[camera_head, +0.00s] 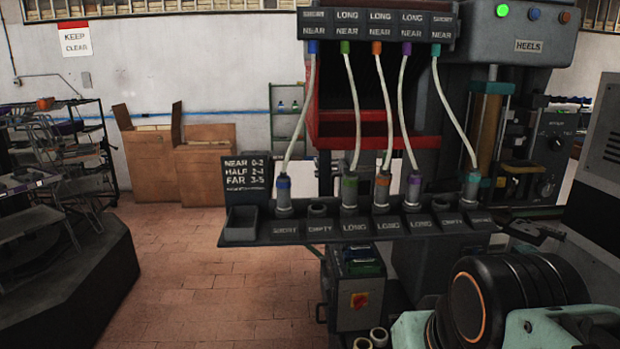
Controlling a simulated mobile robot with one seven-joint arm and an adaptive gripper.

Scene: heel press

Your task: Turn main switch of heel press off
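The heel press (500,60) is a large grey machine at the right, with a HEELS label (528,46). On its top, a green lamp (502,11) is lit, beside a blue button and an orange-red one. A red rotary switch on a yellow plate (360,300) sits on the front of a grey box (352,285) low under the rack; it looks like the main switch. Its handle angle is too small to read. My arm's black and mint-green links (500,300) fill the lower right corner. My gripper does not show.
A rack (232,238) with hoses in labelled sockets juts out above the switch box. A dark panel with knobs (547,150) stands at the right. Small rings (379,337) sit below the box. Brick floor (200,280) is clear to the left, up to shelving (60,150).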

